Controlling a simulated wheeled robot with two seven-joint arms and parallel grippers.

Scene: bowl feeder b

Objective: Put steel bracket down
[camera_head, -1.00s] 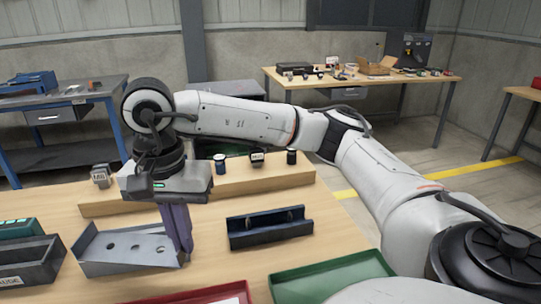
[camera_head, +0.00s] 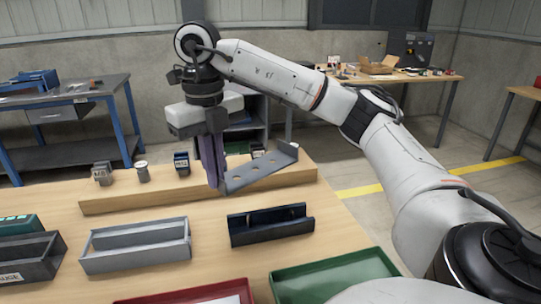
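The steel bracket (camera_head: 262,169) is a grey angled plate with several holes. My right gripper (camera_head: 214,178) points down and is shut on the bracket's left end. It holds the bracket tilted, its right end higher, in front of the wooden riser at the back of the table. Whether the bracket touches the riser I cannot tell. The fingers hide the gripped end. My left gripper is out of view.
A grey open bin (camera_head: 135,247) stands empty at the left, with a dark gauge bin (camera_head: 30,262) beside it. A dark blue holder (camera_head: 270,226) is at centre. A red tray (camera_head: 200,295) and green tray (camera_head: 330,276) lie in front. Small parts stand on the wooden riser (camera_head: 130,199).

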